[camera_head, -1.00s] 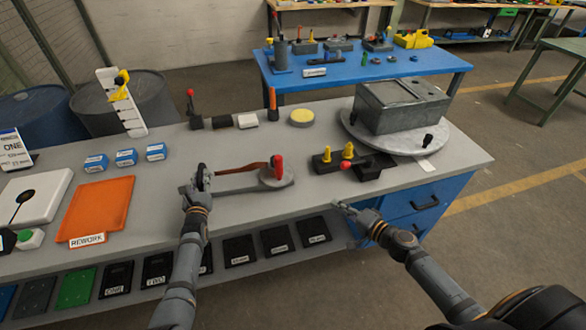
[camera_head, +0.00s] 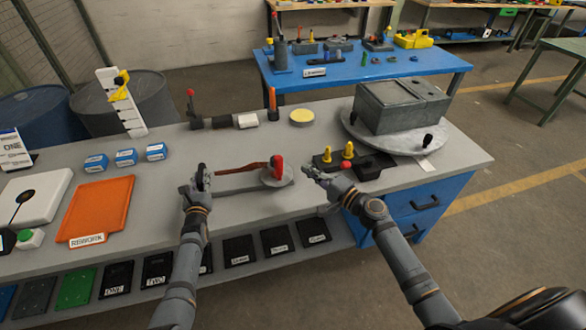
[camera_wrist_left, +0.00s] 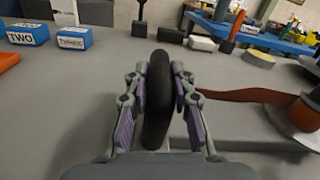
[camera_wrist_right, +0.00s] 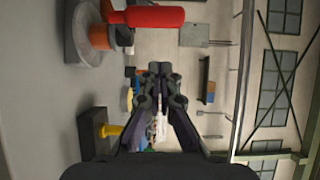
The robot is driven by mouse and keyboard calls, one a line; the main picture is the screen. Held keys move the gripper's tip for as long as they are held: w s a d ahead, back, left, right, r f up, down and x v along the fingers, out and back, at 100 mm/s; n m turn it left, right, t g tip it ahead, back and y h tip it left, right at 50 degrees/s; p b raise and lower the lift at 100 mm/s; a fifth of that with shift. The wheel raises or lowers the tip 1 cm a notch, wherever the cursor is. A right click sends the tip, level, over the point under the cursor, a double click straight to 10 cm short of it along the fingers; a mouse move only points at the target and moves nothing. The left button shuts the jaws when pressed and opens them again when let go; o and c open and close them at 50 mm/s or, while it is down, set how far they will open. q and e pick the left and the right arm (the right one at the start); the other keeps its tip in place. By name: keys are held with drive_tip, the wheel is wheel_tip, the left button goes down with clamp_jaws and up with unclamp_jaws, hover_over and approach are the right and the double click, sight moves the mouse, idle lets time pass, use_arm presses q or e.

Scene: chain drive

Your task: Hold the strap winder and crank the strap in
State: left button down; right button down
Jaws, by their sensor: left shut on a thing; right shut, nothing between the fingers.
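The strap winder stands on the grey bench, with a flat grey base (camera_head: 240,188), a brown strap (camera_head: 240,168) and a round grey drum (camera_head: 278,180) with a red crank handle (camera_head: 278,164). My left gripper (camera_head: 197,178) is shut on the winder's dark rounded grip (camera_wrist_left: 157,100), which stands upright between its fingers. The strap (camera_wrist_left: 245,95) runs from there to the drum at right in the left wrist view. My right gripper (camera_head: 308,171) is shut and empty, just right of the drum. In the right wrist view the red handle (camera_wrist_right: 155,16) lies at the top, apart from the fingers (camera_wrist_right: 160,85).
A black block with yellow pegs (camera_head: 347,151) stands just behind and right of my right gripper. A grey box (camera_head: 400,105) sits on a round turntable behind it. An orange rework tray (camera_head: 102,208) lies at left. The bench between tray and winder is clear.

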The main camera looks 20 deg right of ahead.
sight(281, 167)
drive_tip(key=shift+w+a, duration=0.4)
drive_tip(key=shift+a, duration=0.35)
drive_tip(key=shift+w+a, duration=0.45)
drive_tip(key=shift+a, duration=0.35)
drive_tip(key=shift+w+a, duration=0.4)
drive_tip(key=shift+a, duration=0.35)
drive_tip(key=shift+a, duration=0.15)
drive_tip(key=shift+s+a+f+m+h, duration=0.1)
drive_tip(key=shift+a+m+h, duration=0.2)
drive_tip(key=shift+h, duration=0.2)
drive_tip(key=shift+a+t, duration=0.2)
drive_tip(key=shift+t, duration=0.1)
drive_tip(key=shift+s+a+m+h, duration=0.1)
drive_tip(key=shift+a+m+h, duration=0.4)
drive_tip(key=shift+a, duration=0.05)
drive_tip(key=shift+w+a, duration=0.15)
drive_tip(key=shift+a, duration=0.75)
drive_tip(key=shift+w+a, duration=0.2)
drive_tip(key=shift+a, duration=0.75)
drive_tip(key=shift+w+a, duration=0.15)
drive_tip(key=shift+a, duration=0.75)
